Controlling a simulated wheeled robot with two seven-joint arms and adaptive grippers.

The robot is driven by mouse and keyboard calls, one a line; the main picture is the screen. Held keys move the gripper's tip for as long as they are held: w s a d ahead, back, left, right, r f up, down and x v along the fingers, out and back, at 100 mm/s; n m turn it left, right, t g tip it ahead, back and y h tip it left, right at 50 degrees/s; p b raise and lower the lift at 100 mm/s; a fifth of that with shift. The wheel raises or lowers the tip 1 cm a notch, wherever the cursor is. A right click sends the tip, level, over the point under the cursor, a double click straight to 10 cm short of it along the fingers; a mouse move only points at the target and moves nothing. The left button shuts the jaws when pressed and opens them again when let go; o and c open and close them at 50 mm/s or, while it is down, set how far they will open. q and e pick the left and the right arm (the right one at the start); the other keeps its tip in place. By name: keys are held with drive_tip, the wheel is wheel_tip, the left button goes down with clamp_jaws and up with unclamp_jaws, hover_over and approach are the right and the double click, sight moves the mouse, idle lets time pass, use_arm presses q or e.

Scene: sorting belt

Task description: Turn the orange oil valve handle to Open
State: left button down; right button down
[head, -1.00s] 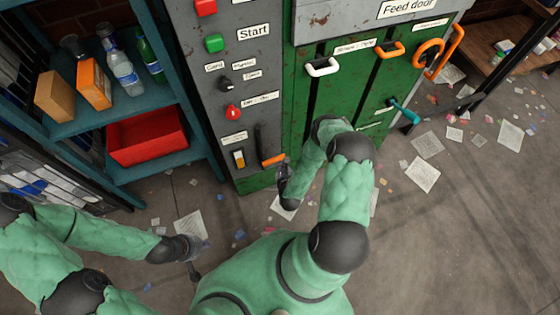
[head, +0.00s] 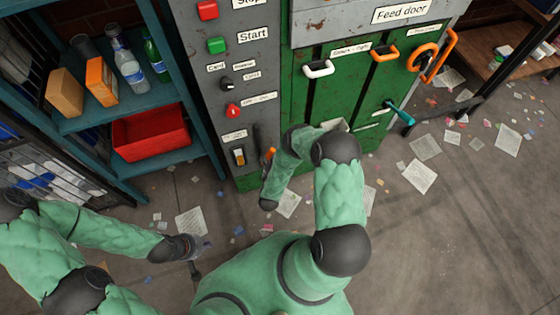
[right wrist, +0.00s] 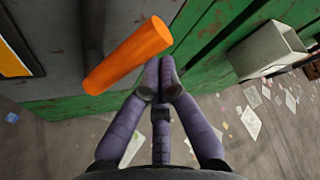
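A lever with a dark arm and an orange grip (head: 270,153) is mounted low on the grey panel in the head view, partly covered by my right arm. I take it as the oil valve handle; its label is too small to read. In the right wrist view the orange grip (right wrist: 128,56) slants up to the right, left of and above my right gripper (right wrist: 160,75). Those fingertips are together, with nothing seen between them. In the head view my right gripper is hidden. My left gripper (head: 198,248) is over the floor, its fingers unclear.
The green cabinet (head: 340,85) also carries a white handle (head: 319,69), an orange handle (head: 385,55), an orange wheel (head: 424,57) and a teal lever (head: 399,112). A shelf with a red bin (head: 150,137) stands left. Papers litter the floor.

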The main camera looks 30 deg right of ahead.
sight(270, 155)
use_arm(q)
drive_tip(key=shift+r, duration=0.3)
use_arm(e)
drive_tip(key=shift+w+a+r, duration=0.2)
drive_tip(key=shift+a+r, duration=0.15)
drive_tip(key=shift+a, duration=0.3)
drive_tip(key=shift+w+a+r, duration=0.15)
drive_tip(key=shift+a+r, duration=0.15)
drive_tip(key=shift+a, duration=0.3)
use_arm(q)
drive_tip(key=shift+p, duration=0.3)
use_arm(e)
drive_tip(key=shift+a, duration=0.1)
